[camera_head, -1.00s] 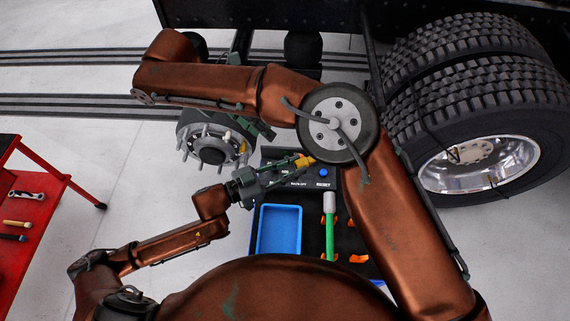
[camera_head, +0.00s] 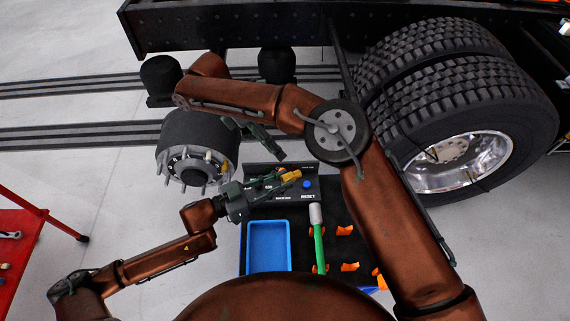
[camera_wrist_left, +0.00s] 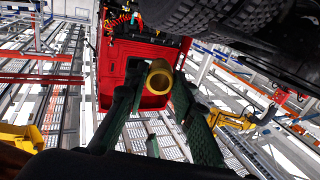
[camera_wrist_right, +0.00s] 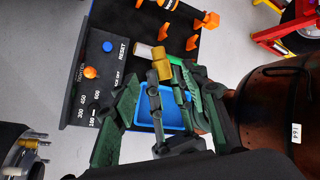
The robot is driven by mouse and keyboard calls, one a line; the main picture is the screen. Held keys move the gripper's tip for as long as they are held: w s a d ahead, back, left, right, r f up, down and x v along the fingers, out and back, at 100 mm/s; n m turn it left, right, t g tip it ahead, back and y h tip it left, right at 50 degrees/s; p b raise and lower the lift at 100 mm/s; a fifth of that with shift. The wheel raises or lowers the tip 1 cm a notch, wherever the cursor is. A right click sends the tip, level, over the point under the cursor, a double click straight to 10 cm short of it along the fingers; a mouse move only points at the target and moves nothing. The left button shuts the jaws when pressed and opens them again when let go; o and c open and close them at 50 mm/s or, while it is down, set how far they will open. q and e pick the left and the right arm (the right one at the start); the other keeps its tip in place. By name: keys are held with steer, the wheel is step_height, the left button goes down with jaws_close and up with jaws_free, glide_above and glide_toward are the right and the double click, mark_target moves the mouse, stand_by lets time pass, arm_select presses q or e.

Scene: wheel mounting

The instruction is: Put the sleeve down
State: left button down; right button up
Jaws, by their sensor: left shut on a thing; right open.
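A short yellow sleeve (camera_head: 291,176) is held at the fingertips of my left gripper (camera_head: 277,183), above the control box. The left wrist view shows the sleeve (camera_wrist_left: 159,77) end-on between the two fingers, with its round opening facing the camera. It also shows in the right wrist view (camera_wrist_right: 161,64), in front of the black work board. My right gripper (camera_head: 268,143) is open and empty, above the left one and right of the wheel hub. Its spread fingers (camera_wrist_right: 160,115) show in the right wrist view, with my left gripper's fingers seen between them.
The control box (camera_head: 268,197) has a blue button and an orange knob. Below it are a blue tray (camera_head: 249,262), a green-handled tool (camera_head: 318,245) and several orange holders (camera_head: 349,267). A studded hub (camera_head: 185,165) stands left; large truck tyres (camera_head: 455,105) stand right.

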steer(key=x, duration=0.9)
steer(key=shift+d+f, duration=0.2)
steer(key=shift+f, duration=0.1)
steer(key=shift+s, duration=0.1)
jaws_close()
arm_select(q)
steer(key=c, duration=1.5)
jaws_free()
steer(key=shift+c, duration=0.2)
